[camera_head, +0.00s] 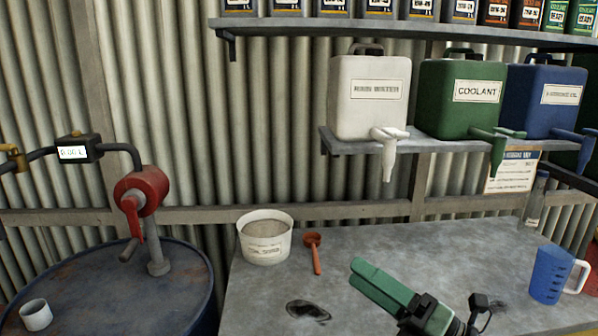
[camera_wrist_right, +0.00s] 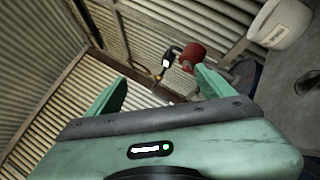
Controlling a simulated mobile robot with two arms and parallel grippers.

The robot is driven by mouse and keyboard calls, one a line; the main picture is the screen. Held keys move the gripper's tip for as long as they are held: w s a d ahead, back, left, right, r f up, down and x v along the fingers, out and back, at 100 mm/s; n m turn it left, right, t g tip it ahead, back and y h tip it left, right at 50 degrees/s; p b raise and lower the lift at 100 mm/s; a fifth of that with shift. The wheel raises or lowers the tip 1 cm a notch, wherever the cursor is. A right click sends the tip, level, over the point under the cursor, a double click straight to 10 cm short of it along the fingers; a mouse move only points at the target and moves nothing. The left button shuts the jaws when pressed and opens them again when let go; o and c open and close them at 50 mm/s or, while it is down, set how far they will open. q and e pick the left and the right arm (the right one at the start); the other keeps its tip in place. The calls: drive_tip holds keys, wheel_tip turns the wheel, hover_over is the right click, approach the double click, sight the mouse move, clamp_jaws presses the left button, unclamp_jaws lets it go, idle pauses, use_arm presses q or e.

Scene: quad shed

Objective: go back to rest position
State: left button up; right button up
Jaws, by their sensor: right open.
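My right gripper (camera_head: 385,287) shows in the head view above the front of the grey workbench (camera_head: 270,310), its green fingers pointing up and left. In the right wrist view my right gripper (camera_wrist_right: 155,90) has its two green fingers spread apart with nothing between them. My left gripper is in neither view.
A white tub (camera_head: 265,238), an orange scoop (camera_head: 314,252) and a blue jug (camera_head: 552,275) stand on the bench. A blue drum (camera_head: 180,290) with a red pump (camera_head: 142,190) is at left. White (camera_head: 368,105), green (camera_head: 450,115) and blue (camera_head: 535,110) containers sit on a shelf.

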drive_tip(key=w+d+f+m+t+h, duration=0.1)
drive_tip(key=d+f+m+t+h, duration=0.3)
drive_tip(key=m+h, duration=0.5)
drive_tip(key=w+d+f+m+t+h, duration=0.1)
drive_tip(key=d+f+m+t+h, duration=0.25)
drive_tip(key=d+m+h, duration=0.6)
drive_tip(key=s+f+m+g, duration=0.4)
drive_tip(key=f+m+g, duration=0.1)
drive_tip(key=f+m, duration=0.5)
drive_tip(key=s+a+f+m+g+y, duration=0.1)
drive_tip(key=s+a+f+m+g, duration=0.15)
drive_tip(key=s+f+g, duration=0.6)
drive_tip(key=s+a+f+m+g, duration=0.25)
drive_tip(key=s+f, duration=0.65)
drive_tip(key=s, duration=0.6)
wheel_tip(320, 180, down, 27)
drive_tip(key=s+d+g, duration=0.1)
drive_tip(key=g, duration=0.1)
drive_tip(key=s+d+f+g, duration=0.1)
drive_tip(key=s+d+f, duration=0.2)
drive_tip(key=s+f, duration=1.2)
drive_tip(key=shift+s, duration=0.8)
